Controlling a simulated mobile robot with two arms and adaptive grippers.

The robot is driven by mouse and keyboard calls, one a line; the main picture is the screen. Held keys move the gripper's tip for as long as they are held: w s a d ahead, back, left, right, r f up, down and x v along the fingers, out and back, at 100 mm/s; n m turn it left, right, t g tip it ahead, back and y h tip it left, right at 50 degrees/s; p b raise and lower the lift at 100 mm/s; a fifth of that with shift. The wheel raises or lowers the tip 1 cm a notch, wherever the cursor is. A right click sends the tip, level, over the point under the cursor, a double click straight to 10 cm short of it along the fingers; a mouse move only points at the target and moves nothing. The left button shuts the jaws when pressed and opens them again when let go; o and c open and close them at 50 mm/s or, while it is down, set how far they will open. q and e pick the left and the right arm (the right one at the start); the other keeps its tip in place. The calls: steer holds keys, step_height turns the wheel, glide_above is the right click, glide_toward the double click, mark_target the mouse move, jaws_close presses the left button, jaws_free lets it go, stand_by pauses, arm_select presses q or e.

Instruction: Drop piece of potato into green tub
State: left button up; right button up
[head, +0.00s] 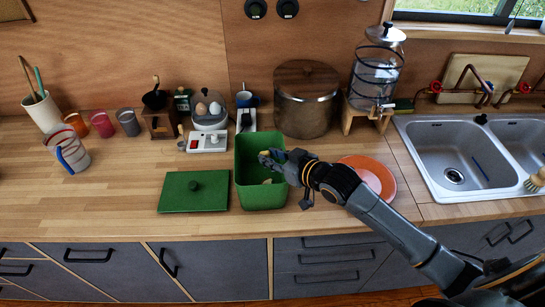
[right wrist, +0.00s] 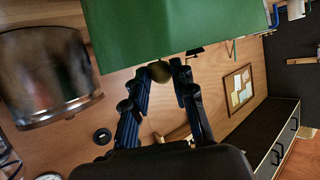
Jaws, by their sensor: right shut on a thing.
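The green tub (head: 262,196) stands open on the wooden counter. My right gripper (head: 268,159) reaches in from the right over the tub's opening. It is shut on a small piece of potato (head: 263,155), yellowish, held over the tub. In the right wrist view the piece of potato (right wrist: 159,71) sits between the fingertips, with the green tub (right wrist: 170,25) close by at the top. A pale yellowish bit (head: 267,181) shows inside the tub; I cannot tell exactly what it is. My left gripper is not in view.
The green lid (head: 180,196) lies on the counter left of the tub. An orange plate (head: 385,172) is at the right, partly behind my arm. A large pot (head: 306,110), a white switch box (head: 207,142) and a glass dispenser (head: 375,80) stand behind. The counter's front left is clear.

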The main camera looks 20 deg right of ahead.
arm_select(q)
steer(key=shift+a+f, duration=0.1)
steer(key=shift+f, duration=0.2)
arm_select(e)
steer(key=shift+f, duration=0.2)
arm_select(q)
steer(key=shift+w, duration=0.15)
arm_select(e)
steer(key=o, duration=0.9)
steer(key=shift+c, duration=0.2)
steer(key=v, duration=1.2)
steer(key=shift+r, duration=0.1)
